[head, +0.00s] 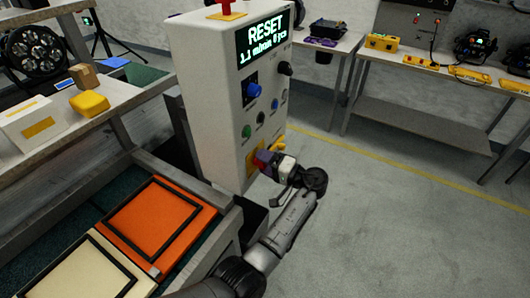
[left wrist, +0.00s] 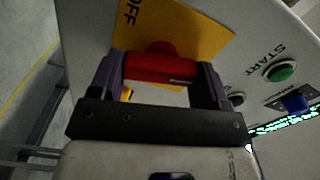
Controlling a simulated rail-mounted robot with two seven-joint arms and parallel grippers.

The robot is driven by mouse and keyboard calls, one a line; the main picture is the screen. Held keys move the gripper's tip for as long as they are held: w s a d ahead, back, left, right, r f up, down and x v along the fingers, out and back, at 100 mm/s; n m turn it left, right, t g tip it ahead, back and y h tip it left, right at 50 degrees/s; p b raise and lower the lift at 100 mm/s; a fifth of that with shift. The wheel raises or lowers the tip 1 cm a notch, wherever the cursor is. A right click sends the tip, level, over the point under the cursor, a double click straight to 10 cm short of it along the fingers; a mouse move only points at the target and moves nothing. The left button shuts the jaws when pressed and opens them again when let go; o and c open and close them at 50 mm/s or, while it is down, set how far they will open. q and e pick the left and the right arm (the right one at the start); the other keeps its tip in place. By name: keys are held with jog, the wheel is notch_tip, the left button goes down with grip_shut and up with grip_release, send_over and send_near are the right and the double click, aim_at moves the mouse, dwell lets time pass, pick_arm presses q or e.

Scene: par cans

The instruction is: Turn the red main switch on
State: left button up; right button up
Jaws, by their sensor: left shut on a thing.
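The red main switch (left wrist: 160,68) is a red bar handle on a yellow plate (left wrist: 188,32) marked OFF, low on the front of a white control cabinet (head: 215,85). My left gripper (left wrist: 158,76) is shut on the red switch, with one purple finger at each end of the bar in the left wrist view. In the head view my left gripper (head: 266,158) is against the lower cabinet front and mostly hides the switch. The handle lies roughly crosswise between the fingers. My right gripper is not in view.
The green START button (left wrist: 282,71) and a blue knob (left wrist: 295,103) sit near the switch. The cabinet display (head: 266,42) reads RESET. An orange panel (head: 158,222) lies on the bench at left. Open floor (head: 390,210) is at right.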

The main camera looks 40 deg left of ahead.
pick_arm(q)
jog(key=shift+m+p, duration=1.4)
jog(key=o, duration=0.9)
jog(key=shift+w+d+b, duration=0.1)
jog(key=shift+w+d, duration=0.3)
jog(key=shift+d, duration=1.9)
jog(key=shift+w+d+b, duration=0.15)
jog(key=shift+w+d, duration=0.2)
jog(key=shift+d, duration=1.9)
jog(key=shift+w+d+b, duration=0.1)
jog(key=shift+w+d, duration=0.3)
jog(key=shift+d, duration=1.9)
